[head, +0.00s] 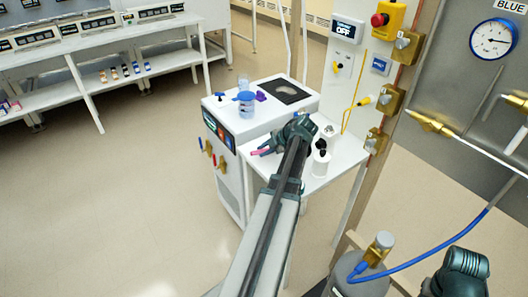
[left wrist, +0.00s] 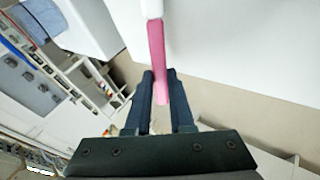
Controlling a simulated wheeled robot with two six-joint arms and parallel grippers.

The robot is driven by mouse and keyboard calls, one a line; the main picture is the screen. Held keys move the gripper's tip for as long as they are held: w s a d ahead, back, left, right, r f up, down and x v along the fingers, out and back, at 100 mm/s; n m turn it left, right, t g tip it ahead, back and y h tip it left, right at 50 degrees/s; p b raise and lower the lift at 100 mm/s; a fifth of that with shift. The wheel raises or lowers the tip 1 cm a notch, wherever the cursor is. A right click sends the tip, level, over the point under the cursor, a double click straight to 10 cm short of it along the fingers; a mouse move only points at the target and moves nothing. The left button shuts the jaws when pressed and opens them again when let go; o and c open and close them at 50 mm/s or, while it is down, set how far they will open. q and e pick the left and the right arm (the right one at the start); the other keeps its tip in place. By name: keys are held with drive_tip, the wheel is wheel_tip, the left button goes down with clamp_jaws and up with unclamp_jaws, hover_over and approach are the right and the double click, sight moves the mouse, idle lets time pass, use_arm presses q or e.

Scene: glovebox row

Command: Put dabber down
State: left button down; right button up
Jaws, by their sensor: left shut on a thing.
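The dabber (left wrist: 157,50) has a pink handle and a white end, seen at the top of the left wrist view. My left gripper (left wrist: 160,78) is shut on the pink handle, with a dark finger on each side of it. In the head view the pink handle (head: 256,152) pokes out to the left of my left gripper (head: 268,147), over the left edge of the small white side table (head: 318,182). Whether the dabber touches the table top, I cannot tell.
A white bottle with a black top (head: 320,163) stands on the side table, close right of my left gripper. Behind is a white machine (head: 243,129) with a blue-lidded jar (head: 246,104) on it. A gas cylinder (head: 362,275) with a blue hose stands at the front right.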

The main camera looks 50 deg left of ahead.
use_arm(q)
drive_tip(key=shift+f, duration=0.2)
drive_tip(key=c, duration=0.8)
unclamp_jaws()
drive_tip(key=shift+r, duration=0.1)
drive_tip(key=shift+r, duration=0.25)
drive_tip(key=p+v, duration=0.9)
drive_tip(key=v, duration=0.2)
drive_tip(key=shift+w+d+r, duration=0.1)
drive_tip(key=shift+d+r, duration=0.1)
drive_tip(key=shift+d, duration=0.2)
